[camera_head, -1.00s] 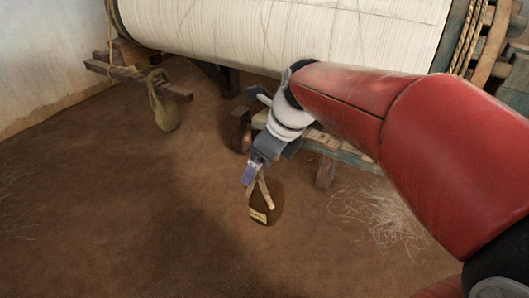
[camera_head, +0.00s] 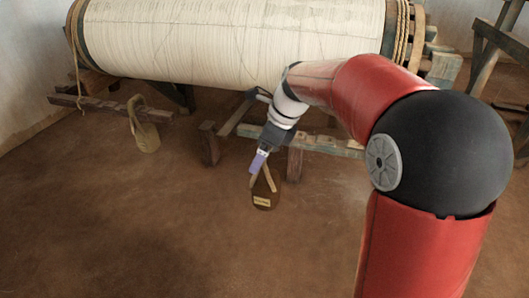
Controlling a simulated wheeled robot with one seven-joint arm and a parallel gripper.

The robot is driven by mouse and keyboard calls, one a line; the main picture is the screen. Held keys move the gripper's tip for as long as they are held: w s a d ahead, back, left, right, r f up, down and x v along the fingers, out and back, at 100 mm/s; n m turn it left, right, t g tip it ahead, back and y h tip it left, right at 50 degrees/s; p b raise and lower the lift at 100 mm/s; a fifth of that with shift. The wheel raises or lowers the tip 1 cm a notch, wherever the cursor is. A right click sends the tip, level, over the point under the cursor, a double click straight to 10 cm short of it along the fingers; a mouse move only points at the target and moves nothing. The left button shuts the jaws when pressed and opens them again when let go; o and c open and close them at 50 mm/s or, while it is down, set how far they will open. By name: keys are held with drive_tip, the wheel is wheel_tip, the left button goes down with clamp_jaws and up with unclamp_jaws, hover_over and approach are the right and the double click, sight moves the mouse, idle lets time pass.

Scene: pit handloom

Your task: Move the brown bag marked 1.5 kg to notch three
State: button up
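A dark brown bag (camera_head: 264,192) with tan straps and a pale label shows near the middle; the label's writing is too small to read. My gripper (camera_head: 257,164) is at the top of its straps, with bluish-purple fingers that look shut on them. The bag hangs upright below the fingers, and I cannot tell its height above the floor. A dark wooden notched bar (camera_head: 95,104) sticks out below the cloth roll at the left. An olive bag (camera_head: 147,138) hangs from it by a loop. The separate notches are too small to tell apart.
The loom's large white warp roll (camera_head: 230,40) spans the back. A short wooden post (camera_head: 209,145) stands between the two bags, and a low bluish-grey wooden rail (camera_head: 330,145) runs behind my gripper. The brown earth floor (camera_head: 120,230) is clear in front.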

drive_tip(key=shift+s+a+b, duration=0.2)
drive_tip(key=shift+s+b, duration=0.25)
drive_tip(key=s+a+r+b, duration=0.1)
drive_tip(key=s+a, duration=0.2)
drive_tip(key=s, duration=0.5)
idle(0.4)
drive_tip(key=shift+s+r, duration=0.1)
drive_tip(key=shift+s, duration=0.05)
drive_tip(key=shift+b, duration=0.3)
idle(0.3)
